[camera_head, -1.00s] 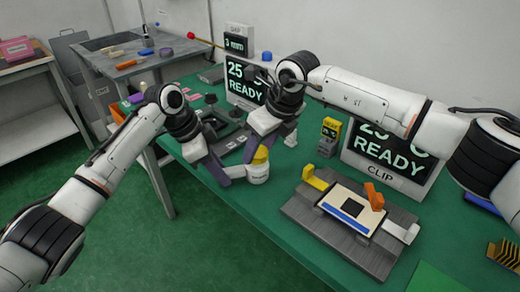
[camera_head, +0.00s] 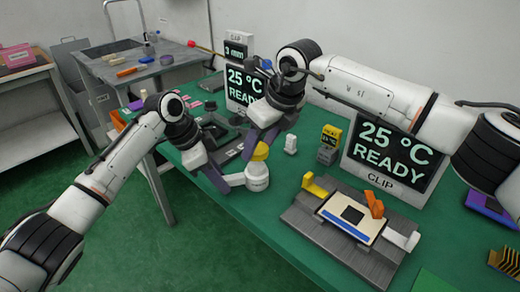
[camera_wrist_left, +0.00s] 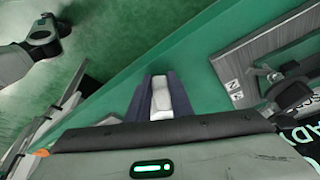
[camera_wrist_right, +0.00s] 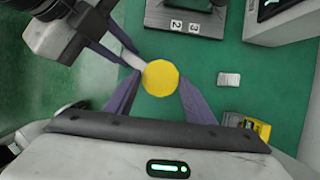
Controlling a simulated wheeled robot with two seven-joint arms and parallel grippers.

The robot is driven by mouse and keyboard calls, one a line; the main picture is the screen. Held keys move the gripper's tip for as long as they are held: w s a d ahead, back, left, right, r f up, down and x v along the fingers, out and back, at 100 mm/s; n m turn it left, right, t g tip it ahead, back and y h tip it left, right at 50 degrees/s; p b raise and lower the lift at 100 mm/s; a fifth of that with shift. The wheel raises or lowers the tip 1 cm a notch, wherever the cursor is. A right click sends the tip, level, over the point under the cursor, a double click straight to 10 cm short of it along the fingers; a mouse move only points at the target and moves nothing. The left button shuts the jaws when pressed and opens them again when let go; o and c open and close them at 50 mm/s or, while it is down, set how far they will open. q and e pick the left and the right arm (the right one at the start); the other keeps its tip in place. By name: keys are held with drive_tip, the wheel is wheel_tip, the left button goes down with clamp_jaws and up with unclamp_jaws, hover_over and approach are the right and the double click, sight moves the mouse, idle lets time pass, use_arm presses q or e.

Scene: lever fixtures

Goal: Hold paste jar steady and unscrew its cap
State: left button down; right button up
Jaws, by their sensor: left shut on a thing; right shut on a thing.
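The paste jar (camera_head: 257,178) has a short white body and stands on the green bench in the middle of the head view. Its yellow cap (camera_head: 261,152) is on top; whether it is loosened cannot be told. My left gripper (camera_head: 238,180) is shut on the white jar body from the left, and the white body also shows between its fingers in the left wrist view (camera_wrist_left: 162,98). My right gripper (camera_head: 258,143) is above, shut on the cap. In the right wrist view the cap (camera_wrist_right: 160,78) sits between the fingertips and hides most of the jar.
A grey fixture (camera_head: 300,215) with a yellow clamp and an orange lever lies to the right. A small white block (camera_head: 291,144), a yellow-topped device (camera_head: 328,143) and READY displays (camera_head: 388,150) stand behind. A dark numbered fixture (camera_wrist_right: 185,15) is near the jar.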

use_arm(q)
drive_tip(key=c, duration=1.5)
unclamp_jaws()
